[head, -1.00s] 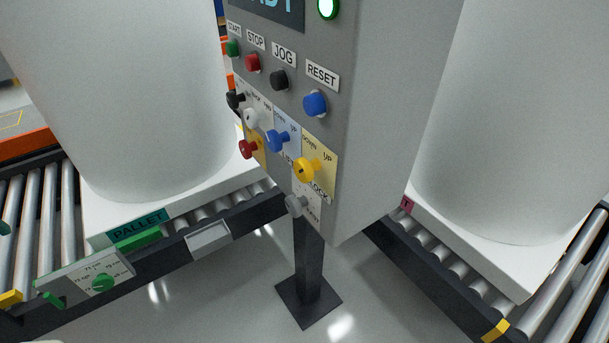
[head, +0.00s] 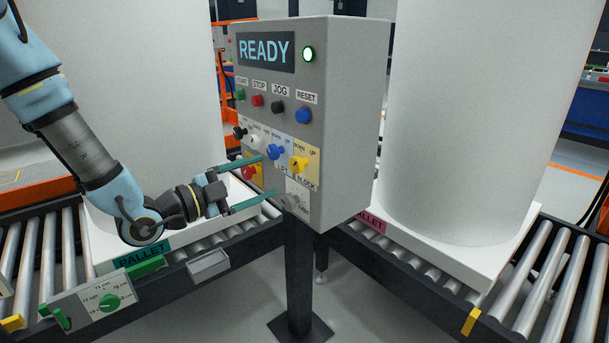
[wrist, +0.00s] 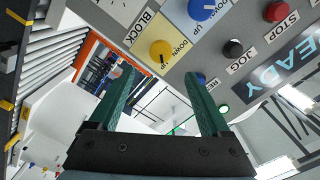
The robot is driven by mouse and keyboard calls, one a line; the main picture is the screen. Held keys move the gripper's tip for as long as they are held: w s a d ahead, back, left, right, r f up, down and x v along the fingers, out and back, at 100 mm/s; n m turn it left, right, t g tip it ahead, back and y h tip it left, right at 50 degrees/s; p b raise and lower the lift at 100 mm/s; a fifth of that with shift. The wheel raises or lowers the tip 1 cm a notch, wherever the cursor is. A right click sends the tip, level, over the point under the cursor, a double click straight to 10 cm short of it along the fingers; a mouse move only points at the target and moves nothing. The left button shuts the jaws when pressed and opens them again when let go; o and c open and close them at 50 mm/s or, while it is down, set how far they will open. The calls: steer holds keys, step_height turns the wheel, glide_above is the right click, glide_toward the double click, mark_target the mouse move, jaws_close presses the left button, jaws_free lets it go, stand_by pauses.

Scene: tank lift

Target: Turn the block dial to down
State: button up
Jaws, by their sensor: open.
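The block dial is a yellow knob (head: 299,163) on a yellow plate marked DOWN and UP, low on the right of the grey control box's front. It also shows in the wrist view as a round yellow knob (wrist: 162,50) beside the word BLOCK. I cannot clearly tell which mark it points to. My gripper (head: 268,176) has two green fingers, spread apart and empty, just left of the panel front. In the wrist view the open fingers (wrist: 158,72) point toward the panel, with the yellow knob beyond the gap between their tips.
A blue dial (head: 274,151) sits directly left of the yellow one, and a grey knob (head: 292,200) below. A blue RESET button (head: 303,116) is above. The box (head: 350,120) stands on a post between two roller conveyors bearing large white tanks (head: 450,120).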

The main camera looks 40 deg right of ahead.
mark_target(295, 165)
steer(key=d+p, duration=0.2)
steer(key=d, duration=0.8)
steer(key=shift+s+d+p, duration=0.15)
steer(key=shift+s+p, duration=0.05)
steer(key=shift+p, duration=0.2)
jaws_close()
